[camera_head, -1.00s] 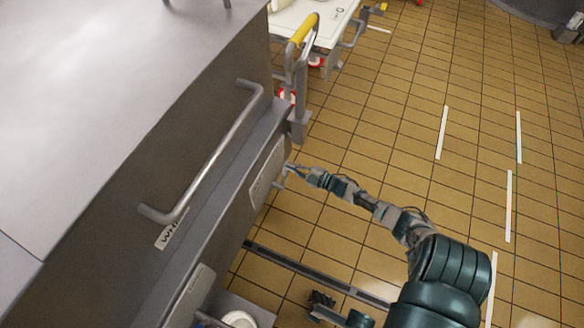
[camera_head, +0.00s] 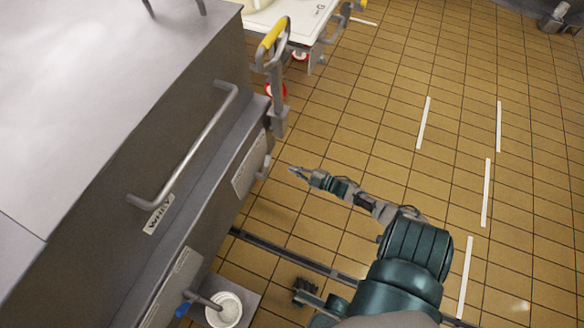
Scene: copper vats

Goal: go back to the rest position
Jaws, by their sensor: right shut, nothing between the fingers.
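My right gripper (camera_head: 296,171) is at the end of my right arm, which reaches up from the lower right. Its fingers are shut with nothing between them. It hangs over the tiled floor, apart from and just right of the light panel (camera_head: 249,165) on the side of the grey metal vat housing (camera_head: 150,120). A small grey handle (camera_head: 264,168) stands out from that panel, close to the left of the fingertips.
A bar handle (camera_head: 190,150) juts from the housing. A yellow-gripped lever (camera_head: 273,38) and a white-topped cart (camera_head: 290,18) stand at the top. A white bucket (camera_head: 224,309) sits low, near a floor rail (camera_head: 295,259). The tiled floor (camera_head: 390,120) to the right is clear.

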